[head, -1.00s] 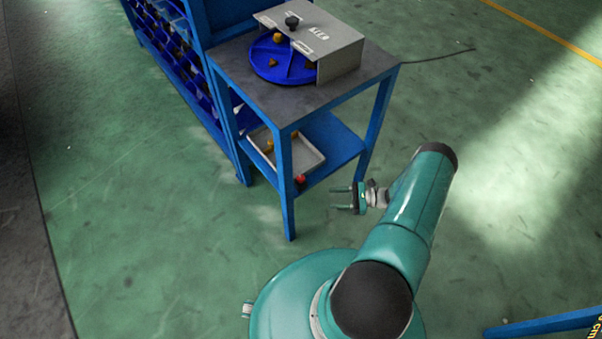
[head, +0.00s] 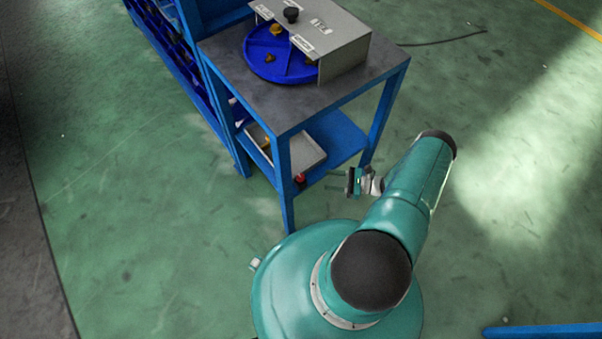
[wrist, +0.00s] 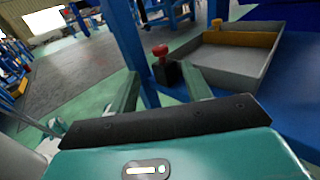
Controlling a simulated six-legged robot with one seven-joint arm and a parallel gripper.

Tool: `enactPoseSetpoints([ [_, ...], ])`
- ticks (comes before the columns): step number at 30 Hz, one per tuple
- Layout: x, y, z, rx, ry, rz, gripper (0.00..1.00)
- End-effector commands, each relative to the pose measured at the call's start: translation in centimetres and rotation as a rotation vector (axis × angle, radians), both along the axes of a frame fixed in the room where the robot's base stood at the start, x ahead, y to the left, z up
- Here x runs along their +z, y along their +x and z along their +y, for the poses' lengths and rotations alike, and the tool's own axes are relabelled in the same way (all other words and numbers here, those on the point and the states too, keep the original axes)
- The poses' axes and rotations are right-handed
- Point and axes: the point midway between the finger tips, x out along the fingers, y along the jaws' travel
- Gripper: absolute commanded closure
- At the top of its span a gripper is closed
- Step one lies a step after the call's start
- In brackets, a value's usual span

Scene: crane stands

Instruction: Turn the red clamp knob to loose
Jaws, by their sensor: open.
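The red clamp knob (head: 300,178) shows small at the front edge of the blue stand's lower shelf, beside a front leg. In the wrist view the red knob (wrist: 160,51) stands on a black block (wrist: 168,74), next to a blue leg and a grey tray. My gripper (head: 352,182) is to the right of the knob in the head view, apart from it. In the wrist view my gripper (wrist: 160,72) is open and empty, and the knob appears between and beyond its two fingers. Which way the knob is turned cannot be told.
The grey tray (head: 307,158) sits on the lower shelf (head: 337,142). The dark tabletop (head: 252,92) above carries a blue round dish (head: 262,68) under a grey cover (head: 335,35) with a black knob (head: 291,14).

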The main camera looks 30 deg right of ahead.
Motion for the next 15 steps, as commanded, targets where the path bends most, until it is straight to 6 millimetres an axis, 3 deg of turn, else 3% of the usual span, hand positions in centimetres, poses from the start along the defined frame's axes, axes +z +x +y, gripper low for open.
enactPoseSetpoints([
  [15,0.1,5.5,8.2,0.003,0.000,-0.002,0.51],
])
